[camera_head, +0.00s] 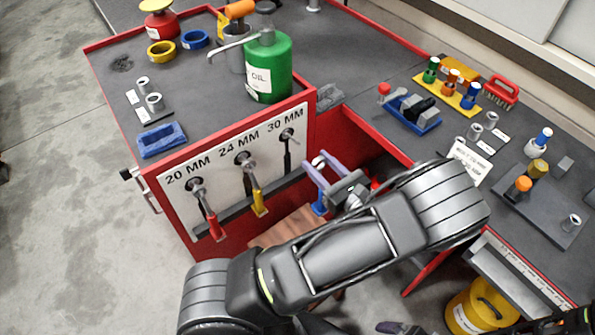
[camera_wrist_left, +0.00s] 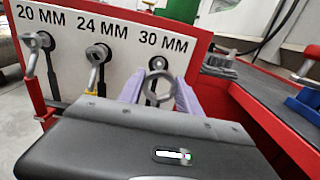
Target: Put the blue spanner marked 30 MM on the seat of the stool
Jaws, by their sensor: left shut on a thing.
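The blue spanner (camera_head: 320,208) hangs from my left gripper (camera_head: 314,163); its blue handle shows below the lavender fingers. In the left wrist view its grey ring head (camera_wrist_left: 157,90) sits between the fingers of my shut left gripper (camera_wrist_left: 158,88); the handle is hidden there. The 30 MM place on the white panel (camera_head: 235,160) shows only a dark outline and peg. A brown wooden surface (camera_head: 283,231), which looks like the stool's seat, lies low beside the panel, partly hidden by my left arm. A lavender piece at the bottom edge may be my right gripper (camera_head: 400,328).
A red spanner (camera_head: 213,226) and a yellow spanner (camera_head: 258,203) hang at 20 MM and 24 MM. A green oil can (camera_head: 269,67) stands on the bench above the panel. A red-edged bench runs along the right. A yellow barrel (camera_head: 481,305) stands at lower right. Floor at left is clear.

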